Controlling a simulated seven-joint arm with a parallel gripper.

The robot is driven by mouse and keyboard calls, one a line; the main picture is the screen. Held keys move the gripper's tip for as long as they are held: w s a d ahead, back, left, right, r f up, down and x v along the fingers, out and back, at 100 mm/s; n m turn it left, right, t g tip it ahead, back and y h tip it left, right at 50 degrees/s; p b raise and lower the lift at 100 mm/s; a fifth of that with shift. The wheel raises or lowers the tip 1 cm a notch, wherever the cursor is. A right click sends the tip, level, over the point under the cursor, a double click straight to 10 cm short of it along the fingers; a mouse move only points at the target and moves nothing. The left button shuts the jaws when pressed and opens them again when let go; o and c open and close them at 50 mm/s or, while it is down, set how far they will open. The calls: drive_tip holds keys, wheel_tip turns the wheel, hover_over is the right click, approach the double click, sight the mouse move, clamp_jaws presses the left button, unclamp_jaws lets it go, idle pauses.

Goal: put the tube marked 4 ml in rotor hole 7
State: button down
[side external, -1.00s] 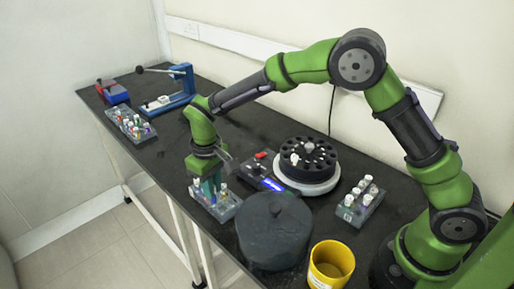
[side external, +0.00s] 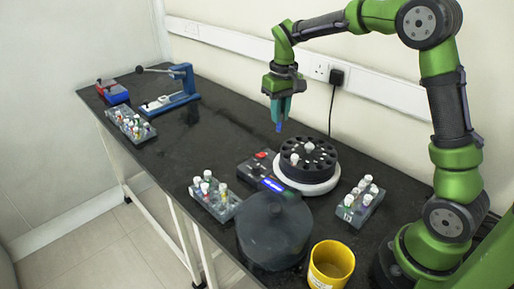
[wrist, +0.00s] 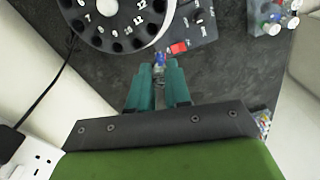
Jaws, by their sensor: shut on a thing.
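My gripper (side external: 280,106) is shut on a tube with a blue end (side external: 279,127), held upright in the air behind and left of the rotor. In the wrist view the blue end (wrist: 158,60) shows between the teal fingers (wrist: 158,88); its volume mark cannot be read. The black rotor (side external: 323,160) sits on a white round base and has a ring of holes around a pale central knob. One white-capped tube (side external: 294,159) stands in a rotor hole.
A tube rack (side external: 222,212) stands front left of the rotor, another (side external: 350,217) at its right, and a third (side external: 137,135) far left. A dark lid (side external: 272,230) and yellow cup (side external: 331,265) stand in front. A control panel (side external: 254,172) adjoins the rotor.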

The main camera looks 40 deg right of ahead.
drive_tip(key=s+d+f+m, duration=0.1)
drive_tip(key=s+d+f, duration=0.3)
drive_tip(key=s+d, duration=0.3)
drive_tip(key=shift+s+d+f, duration=0.2)
drive_tip(key=shift+s+d, duration=0.2)
drive_tip(key=shift+d, duration=1.45)
drive_tip(key=shift+f, duration=0.6)
idle(0.5)
drive_tip(key=shift+f, duration=1.15)
drive_tip(key=shift+f, duration=0.15)
drive_tip(key=c, duration=0.7)
unclamp_jaws()
